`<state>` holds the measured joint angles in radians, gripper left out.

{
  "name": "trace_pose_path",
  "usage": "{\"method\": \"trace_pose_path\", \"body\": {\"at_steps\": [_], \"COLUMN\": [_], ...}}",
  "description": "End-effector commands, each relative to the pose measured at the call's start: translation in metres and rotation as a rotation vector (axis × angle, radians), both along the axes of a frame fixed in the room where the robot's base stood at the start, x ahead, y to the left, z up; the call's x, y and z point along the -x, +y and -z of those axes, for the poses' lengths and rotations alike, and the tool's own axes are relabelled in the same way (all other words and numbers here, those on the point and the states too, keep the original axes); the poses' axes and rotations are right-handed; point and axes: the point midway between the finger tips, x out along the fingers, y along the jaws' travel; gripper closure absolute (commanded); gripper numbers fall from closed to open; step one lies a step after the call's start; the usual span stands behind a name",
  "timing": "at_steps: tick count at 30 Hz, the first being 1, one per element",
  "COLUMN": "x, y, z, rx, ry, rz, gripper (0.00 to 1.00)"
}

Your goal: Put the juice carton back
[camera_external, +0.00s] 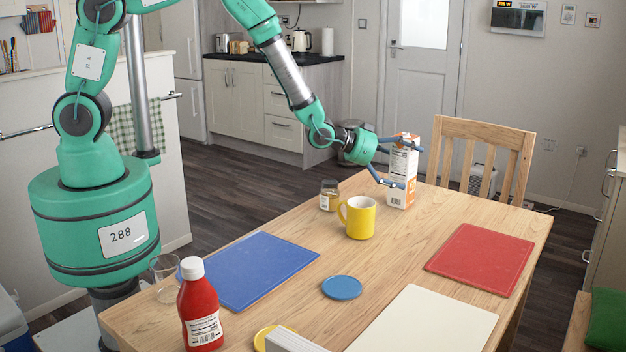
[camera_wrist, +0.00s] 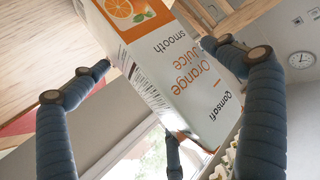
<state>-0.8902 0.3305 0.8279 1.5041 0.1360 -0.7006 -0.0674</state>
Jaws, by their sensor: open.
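The orange juice carton (camera_external: 402,170), white with orange print, stands upright on the wooden table near its far edge. My gripper (camera_external: 410,165) is open at the carton, its blue-grey fingers spread around it. In the wrist view the carton (camera_wrist: 172,65) lies between the spread fingers and fills the middle, with its "Orange Juice smooth" print showing. The fingers do not clearly press on it; whether any finger touches it I cannot tell. The carton's base is hidden in the wrist view.
A yellow mug (camera_external: 358,218) and a small jar (camera_external: 329,195) stand left of the carton. A wooden chair (camera_external: 482,150) is close behind it. Blue (camera_external: 262,268) and red (camera_external: 481,258) boards lie on the table. A ketchup bottle (camera_external: 200,308) and glass (camera_external: 165,279) stand at the near left.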

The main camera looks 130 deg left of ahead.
Motion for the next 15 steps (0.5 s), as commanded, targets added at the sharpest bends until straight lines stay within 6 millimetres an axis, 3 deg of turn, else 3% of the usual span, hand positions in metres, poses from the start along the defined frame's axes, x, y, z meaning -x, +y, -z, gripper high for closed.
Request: {"method": "trace_pose_path", "body": {"at_steps": [15], "x": [0.040], "y": [-0.041], "z": [-0.025], "rx": [0.001], "ry": [0.001], "rz": [0.000], "gripper": [0.00]}}
